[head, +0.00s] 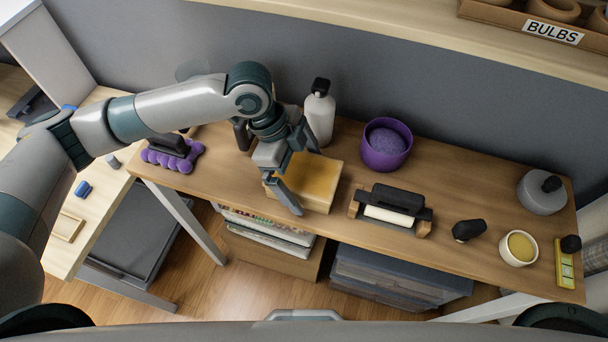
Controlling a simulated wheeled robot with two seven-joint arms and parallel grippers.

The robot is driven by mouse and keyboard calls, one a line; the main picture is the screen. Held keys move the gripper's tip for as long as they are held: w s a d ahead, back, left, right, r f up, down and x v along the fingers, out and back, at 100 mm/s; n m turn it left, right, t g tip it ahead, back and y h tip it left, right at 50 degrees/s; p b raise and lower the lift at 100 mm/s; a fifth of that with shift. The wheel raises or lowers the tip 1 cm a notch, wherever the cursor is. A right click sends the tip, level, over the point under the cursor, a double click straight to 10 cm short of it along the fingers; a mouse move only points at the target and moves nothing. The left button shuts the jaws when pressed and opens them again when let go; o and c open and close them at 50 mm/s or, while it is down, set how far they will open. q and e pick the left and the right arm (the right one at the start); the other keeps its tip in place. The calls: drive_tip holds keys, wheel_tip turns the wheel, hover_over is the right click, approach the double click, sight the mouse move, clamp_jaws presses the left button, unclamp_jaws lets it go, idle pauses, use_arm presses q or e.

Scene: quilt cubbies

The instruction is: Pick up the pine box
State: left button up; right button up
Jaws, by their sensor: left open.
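The pine box (318,184) is a yellowish wooden block-like box on the wooden bench, left of the purple pot. My left gripper (291,192) comes in from the left and reaches down at the box's left side. Its fingers are open, with one finger in front of the box's near left part. The gripper hides the box's left edge, and I cannot tell whether a finger touches it. My right gripper is not in view.
A white bottle with a black cap (319,113) stands close behind the box. A purple pot (385,145) and a black-handled roller in a holder (395,206) are to the right. A purple brush-like item (172,153) lies left. The bench's front edge is close to the box.

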sight(304, 173)
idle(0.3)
